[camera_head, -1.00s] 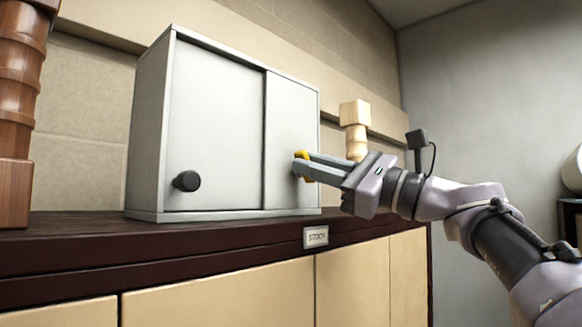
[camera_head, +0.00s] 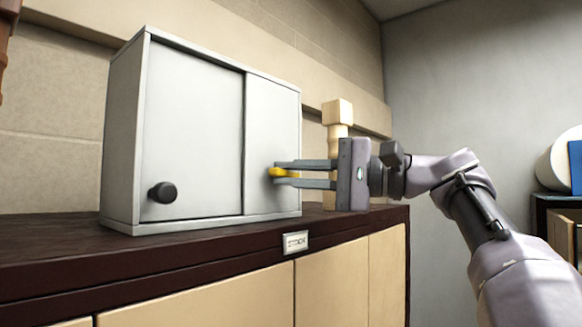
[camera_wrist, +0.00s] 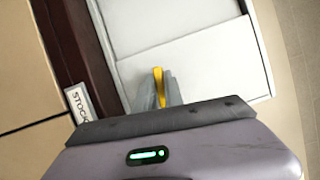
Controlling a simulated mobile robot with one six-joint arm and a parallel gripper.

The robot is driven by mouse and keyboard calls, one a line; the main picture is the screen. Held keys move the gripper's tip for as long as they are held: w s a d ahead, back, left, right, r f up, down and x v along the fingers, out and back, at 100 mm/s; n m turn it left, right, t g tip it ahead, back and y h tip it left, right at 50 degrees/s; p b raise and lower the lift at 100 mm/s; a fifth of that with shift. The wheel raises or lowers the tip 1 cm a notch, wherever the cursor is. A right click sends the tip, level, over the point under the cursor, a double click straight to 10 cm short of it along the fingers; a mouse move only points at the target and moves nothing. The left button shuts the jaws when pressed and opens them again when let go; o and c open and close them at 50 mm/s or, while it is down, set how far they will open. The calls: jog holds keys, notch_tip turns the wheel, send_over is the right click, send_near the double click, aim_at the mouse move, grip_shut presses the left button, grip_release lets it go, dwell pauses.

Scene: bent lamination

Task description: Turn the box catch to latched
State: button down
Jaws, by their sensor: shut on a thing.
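The box (camera_head: 190,130) is a light grey cabinet with two front panels, standing on a dark wooden counter. Its catch (camera_head: 284,173) is a small yellow piece on the right panel. In the head view it lies about level, pointing right. My gripper (camera_head: 290,174) reaches in from the right and is shut on the catch, one finger above it and one below. In the wrist view the yellow catch (camera_wrist: 159,86) shows between the grey fingers. The catch's mount is partly hidden by the fingers.
A round black knob (camera_head: 163,192) sticks out of the left panel. A turned pale wooden piece (camera_head: 337,113) stands behind my gripper. The dark counter (camera_head: 60,248) carries a "STOCK" label (camera_head: 295,242) on its front edge. There is open room right of the counter.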

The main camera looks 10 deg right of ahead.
jog(key=shift+n+h, duration=0.3)
jog(key=shift+n, duration=0.2)
jog(key=shift+f, duration=0.1)
jog(key=c, duration=1.4)
grip_release()
jog(key=shift+c, duration=0.2)
jog(key=v, duration=1.7)
jog(key=shift+d+g+p, duration=0.25)
jog(key=shift+g+p, duration=0.05)
